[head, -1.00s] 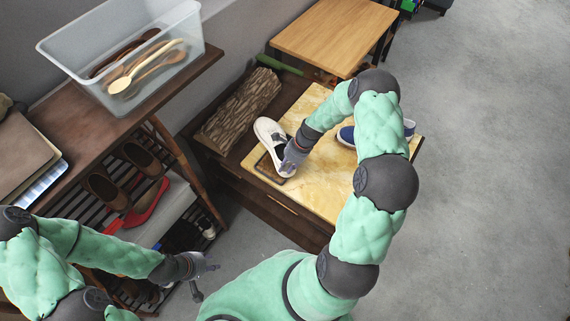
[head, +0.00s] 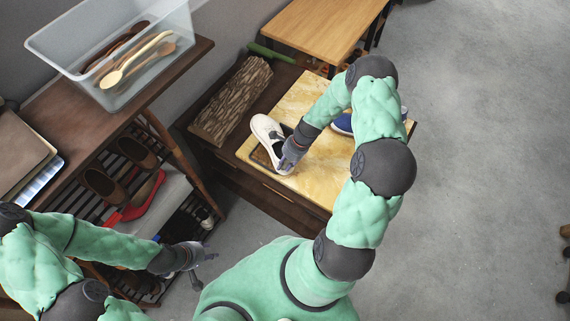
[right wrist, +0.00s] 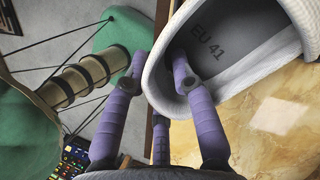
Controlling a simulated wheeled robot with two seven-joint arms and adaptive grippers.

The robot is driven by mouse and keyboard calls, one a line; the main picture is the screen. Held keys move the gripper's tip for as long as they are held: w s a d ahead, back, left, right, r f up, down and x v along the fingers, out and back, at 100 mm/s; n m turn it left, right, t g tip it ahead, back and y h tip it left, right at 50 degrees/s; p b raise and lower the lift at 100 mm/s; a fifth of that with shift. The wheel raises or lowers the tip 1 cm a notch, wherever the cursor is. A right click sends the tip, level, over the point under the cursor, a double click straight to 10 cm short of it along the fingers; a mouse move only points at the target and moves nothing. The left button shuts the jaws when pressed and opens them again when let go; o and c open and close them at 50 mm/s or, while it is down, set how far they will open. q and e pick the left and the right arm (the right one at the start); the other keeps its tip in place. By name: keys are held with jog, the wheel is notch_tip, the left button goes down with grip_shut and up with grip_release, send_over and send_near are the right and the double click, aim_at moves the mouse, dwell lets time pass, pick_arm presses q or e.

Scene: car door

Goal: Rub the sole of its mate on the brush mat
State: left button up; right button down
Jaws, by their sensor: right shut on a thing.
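A white shoe (head: 267,133) with a dark patch on top lies over a dark framed rectangle (head: 262,158), which looks like the brush mat, on the yellow marbled board. My right gripper (head: 287,163) is shut on the shoe's near end. In the right wrist view, its purple fingers (right wrist: 160,70) straddle the shoe's rim (right wrist: 152,85), and "EU 41" shows inside. Whether the sole touches the mat is hidden. A blue shoe (head: 341,124) stands on the board, partly behind my right arm. My left gripper (head: 203,268) is empty, fingers apart, beside the shoe rack.
The yellow board (head: 315,180) lies on a dark low cabinet, beside a bark-like log (head: 232,100). A wooden table (head: 325,30) stands behind. A clear bin of spoons (head: 120,60) sits on the rack (head: 130,85) at left. Grey floor is open at right.

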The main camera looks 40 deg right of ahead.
jog(key=shift+w+d, duration=0.2)
jog(key=shift+w, duration=0.65)
jog(key=shift+w+d, duration=0.15)
jog(key=shift+w, duration=0.75)
jog(key=shift+w+d, duration=0.2)
jog(key=shift+w, duration=0.65)
jog(key=shift+r, duration=0.2)
notch_tip(320, 180, up, 8)
jog(key=p, duration=0.6)
